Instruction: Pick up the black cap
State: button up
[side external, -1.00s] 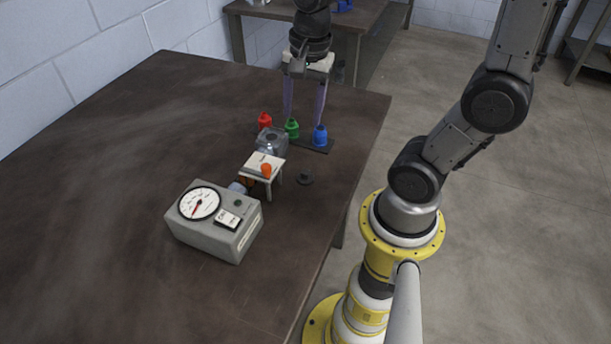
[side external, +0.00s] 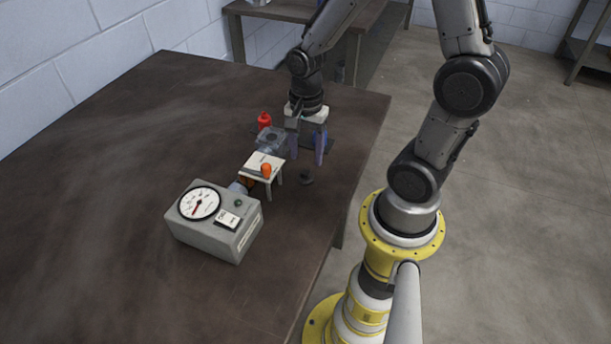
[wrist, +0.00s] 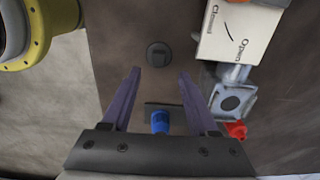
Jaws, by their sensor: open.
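The black cap (side external: 306,177) is a small dark round piece with a raised middle, lying on the brown table. In the wrist view the cap (wrist: 159,54) shows near the top, just beyond my fingertips. My gripper (side external: 306,159) is open and empty, with its two purple fingers pointing down. In the side view it is behind the cap, low over the table. In the wrist view the gap between the fingertips (wrist: 160,73) lines up with the cap. The fingers look apart from it.
A white stand (side external: 263,165) with an orange knob is left of the cap. A grey gauge box (side external: 215,220) is front left. A blue bottle (wrist: 160,122) is under my gripper.

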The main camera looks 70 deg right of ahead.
aim_at(306, 175)
notch_tip(306, 175, down, 4)
jog(key=shift+s+a+f, duration=0.1)
jog(key=shift+s+a, duration=0.05)
jog(key=shift+c, duration=0.3)
grip_shut()
